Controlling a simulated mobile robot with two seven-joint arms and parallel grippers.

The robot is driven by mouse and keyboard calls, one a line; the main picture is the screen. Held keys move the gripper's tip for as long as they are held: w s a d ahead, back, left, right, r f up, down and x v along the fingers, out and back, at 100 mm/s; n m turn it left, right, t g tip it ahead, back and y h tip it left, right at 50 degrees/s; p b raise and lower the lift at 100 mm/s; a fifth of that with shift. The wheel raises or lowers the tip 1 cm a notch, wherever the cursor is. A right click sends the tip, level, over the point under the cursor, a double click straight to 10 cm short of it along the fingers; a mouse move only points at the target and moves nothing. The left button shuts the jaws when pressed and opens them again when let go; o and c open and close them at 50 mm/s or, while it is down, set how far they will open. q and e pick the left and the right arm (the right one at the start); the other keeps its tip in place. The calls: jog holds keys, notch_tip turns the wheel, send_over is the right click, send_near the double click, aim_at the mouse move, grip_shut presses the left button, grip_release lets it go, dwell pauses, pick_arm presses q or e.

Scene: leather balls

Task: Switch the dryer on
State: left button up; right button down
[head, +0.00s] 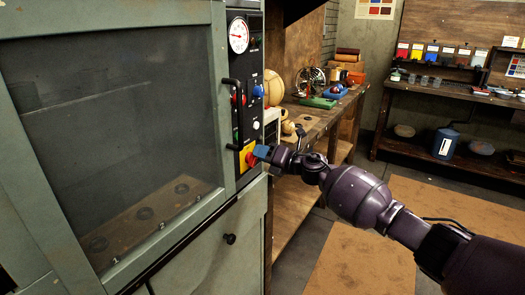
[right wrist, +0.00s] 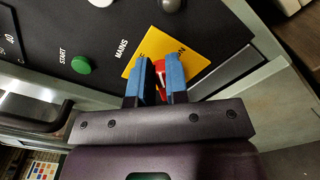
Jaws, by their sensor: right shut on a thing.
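The dryer (head: 220,110) is a large green-grey cabinet with a dark glass door at the left of the head view. Its black control panel carries a yellow plate (head: 243,161) with a red switch (head: 250,158). In the right wrist view the plate (right wrist: 198,50) reads "ON" at the right, with "MAINS" printed beside it. My right gripper (head: 262,152) has its blue fingers shut on the red switch (right wrist: 160,68), one finger on each side. The fingers partly hide the switch and the plate's lettering. My left gripper is not in view.
A green START button (right wrist: 81,65) and a white button sit near the plate. A black door handle (head: 237,110) stands out left of the panel. A workbench (head: 312,118) with balls and tools stands behind the dryer. Open floor (head: 340,250) lies to the right.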

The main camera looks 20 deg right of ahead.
jog(key=shift+d+m+p, duration=0.1)
jog(key=shift+m+p, duration=0.25)
jog(key=shift+m, duration=0.55)
jog(key=m, duration=0.2)
jog(key=f+m+p, duration=0.1)
jog(key=m, duration=0.1)
jog(key=m+p, duration=0.1)
jog(key=m, duration=0.1)
jog(key=shift+w+d+f+m, duration=0.15)
jog(key=shift+w+f+m, duration=0.05)
jog(key=shift+f+m, duration=0.1)
jog(key=shift+f, duration=0.1)
jog(key=c, duration=1.1)
grip_release()
jog(key=shift+s+d, duration=0.1)
